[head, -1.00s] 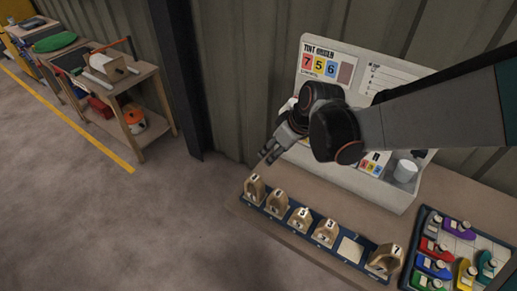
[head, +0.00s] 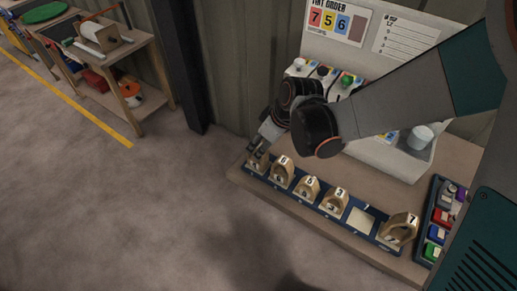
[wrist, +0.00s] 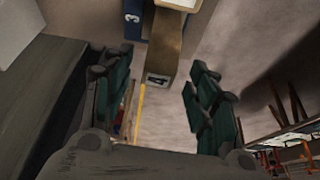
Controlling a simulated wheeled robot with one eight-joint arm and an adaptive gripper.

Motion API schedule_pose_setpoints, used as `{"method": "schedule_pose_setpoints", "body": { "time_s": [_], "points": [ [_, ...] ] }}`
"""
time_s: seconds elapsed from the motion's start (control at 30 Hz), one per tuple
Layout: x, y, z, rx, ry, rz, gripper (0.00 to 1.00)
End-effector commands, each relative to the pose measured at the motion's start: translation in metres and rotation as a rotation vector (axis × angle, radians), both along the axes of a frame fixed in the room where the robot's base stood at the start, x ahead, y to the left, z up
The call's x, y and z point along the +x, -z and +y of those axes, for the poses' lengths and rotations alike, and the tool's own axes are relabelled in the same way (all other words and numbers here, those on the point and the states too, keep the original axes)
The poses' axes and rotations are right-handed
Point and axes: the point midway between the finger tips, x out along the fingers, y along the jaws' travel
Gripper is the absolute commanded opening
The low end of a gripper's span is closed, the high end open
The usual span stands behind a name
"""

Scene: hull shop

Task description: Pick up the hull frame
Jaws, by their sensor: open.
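Several tan arched hull frames stand upright in a row on a blue rack (head: 308,203) on the bench. My gripper (head: 258,150) is at the far left end of the row, just over the leftmost hull frame (head: 257,162), partly hiding it. In the wrist view, my gripper (wrist: 163,68) has its two green-padded fingers spread apart with nothing held. A hull frame (wrist: 165,45) marked 4 shows ahead between the fingertips; I cannot tell whether they touch it. Another hull frame (head: 399,229) leans at the rack's right end, beside an empty pale slot (head: 360,219).
A sloped console (head: 400,155) with coloured knobs and a white cup (head: 419,137) stands behind the rack. A dark tray (head: 427,226) of coloured pieces is at right. A tool cart (head: 125,55) stands at far left. Floor in front is clear.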

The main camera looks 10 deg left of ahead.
Motion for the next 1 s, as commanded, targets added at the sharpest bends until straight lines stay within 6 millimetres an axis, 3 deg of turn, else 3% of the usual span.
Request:
{"method": "schedule_pose_setpoints", "body": {
  "time_s": [0.37, 0.63, 0.67, 0.87, 1.0],
  "points": [
    [0.007, 0.044, 0.014, 0.000, 0.002, 0.000, 0.53],
    [0.008, 0.046, 0.016, 0.000, 0.002, 0.000, 0.53],
    [0.008, 0.046, 0.016, 0.000, 0.002, 0.000, 0.51],
    [0.008, 0.046, 0.016, 0.000, 0.002, 0.000, 0.06],
    [0.008, 0.046, 0.016, 0.000, 0.002, 0.000, 0.03]
  ]
}}
